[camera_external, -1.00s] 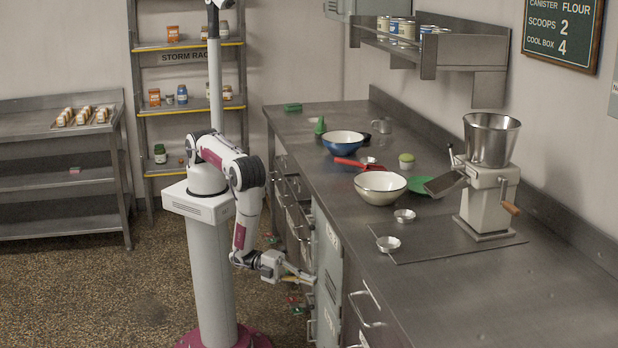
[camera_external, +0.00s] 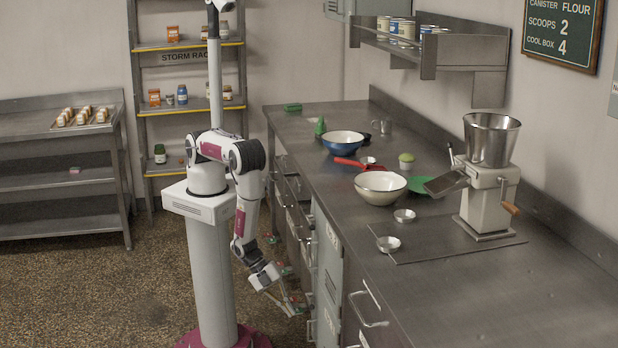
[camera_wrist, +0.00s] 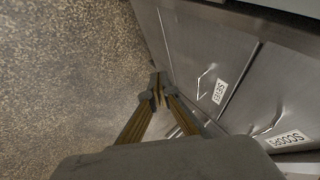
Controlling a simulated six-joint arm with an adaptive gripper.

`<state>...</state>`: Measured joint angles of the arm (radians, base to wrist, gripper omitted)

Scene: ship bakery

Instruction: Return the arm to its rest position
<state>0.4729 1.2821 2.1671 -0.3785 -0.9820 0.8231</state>
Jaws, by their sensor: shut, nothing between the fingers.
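My gripper (camera_external: 290,308) hangs low in front of the counter's drawers and points down and to the right in the external view. In the wrist view my gripper (camera_wrist: 157,88) has its fingertips together with nothing between them. It is beside the metal drawer fronts, with the speckled floor below and to the left. I cannot tell exactly how far the fingertips are from the drawer fronts.
The steel counter (camera_external: 480,295) stands close on the right, with projecting drawer handles (camera_external: 366,312). A white bowl (camera_external: 380,188), a blue bowl (camera_external: 343,142) and a mill (camera_external: 489,195) stand on it. Open floor (camera_external: 90,300) lies to the left. A storm rack (camera_external: 190,105) stands behind.

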